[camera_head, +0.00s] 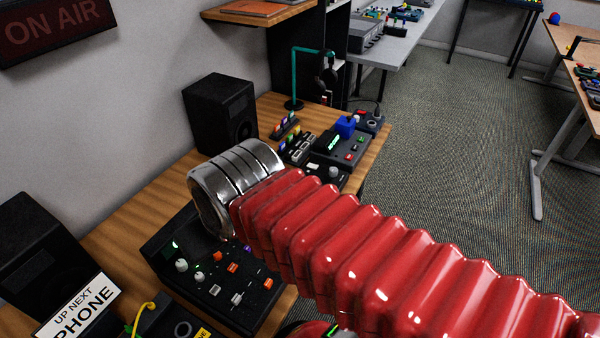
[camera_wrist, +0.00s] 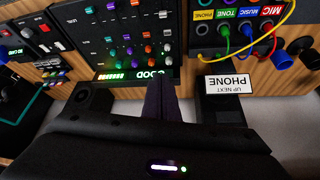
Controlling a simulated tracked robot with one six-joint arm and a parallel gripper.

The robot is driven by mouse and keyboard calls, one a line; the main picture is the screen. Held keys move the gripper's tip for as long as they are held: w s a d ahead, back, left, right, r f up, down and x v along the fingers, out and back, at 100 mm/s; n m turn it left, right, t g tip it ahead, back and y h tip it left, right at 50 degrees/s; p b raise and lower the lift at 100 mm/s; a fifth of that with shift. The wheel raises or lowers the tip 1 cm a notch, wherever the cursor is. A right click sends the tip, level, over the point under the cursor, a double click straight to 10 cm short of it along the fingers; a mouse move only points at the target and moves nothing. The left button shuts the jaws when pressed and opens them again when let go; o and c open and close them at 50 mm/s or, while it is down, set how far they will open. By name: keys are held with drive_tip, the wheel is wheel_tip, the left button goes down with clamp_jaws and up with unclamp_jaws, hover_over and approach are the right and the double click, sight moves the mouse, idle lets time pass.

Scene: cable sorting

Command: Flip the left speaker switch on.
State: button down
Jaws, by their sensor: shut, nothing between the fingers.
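Two black speakers stand on the wooden desk in the head view, one at the back (camera_head: 220,115) and one at the near left (camera_head: 32,245). I cannot make out a speaker switch on either. A dark mixer panel (camera_head: 198,292) with coloured knobs and small switches lies between them, partly behind my arm. My gripper (camera_wrist: 161,88) is shut and empty in the wrist view, its dark fingers together near the mixer's green GOOD display (camera_wrist: 140,75). I cannot tell whether they touch anything. In the head view my arm's silver end hides the gripper.
An UP NEXT PHONE sign (camera_head: 82,312) stands at the near left; in the wrist view (camera_wrist: 228,84) it is right of my fingers. Cables (camera_wrist: 270,40) run from a patch panel there. Further along the desk are a control box (camera_head: 340,150) and a headphone stand (camera_head: 293,103).

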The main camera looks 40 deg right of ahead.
idle(0.3)
drive_tip(key=w+d+n+g, duration=0.2)
drive_tip(key=w+d, duration=1.3)
drive_tip(key=d, duration=0.3)
drive_tip(key=w+d+f, duration=0.1)
drive_tip(key=d+f, duration=0.3)
drive_tip(key=d, duration=0.4)
drive_tip(key=w+d+f, duration=0.1)
drive_tip(key=d+f, duration=0.3)
drive_tip(key=d, duration=0.5)
drive_tip(key=w+d+f+n+g, duration=0.1)
drive_tip(key=d+f, duration=0.4)
drive_tip(key=d, duration=0.3)
drive_tip(key=shift+d+y, duration=0.35)
drive_tip(key=shift+y, duration=0.05)
drive_tip(key=shift+w+f, duration=0.1)
drive_tip(key=shift+f, duration=0.05)
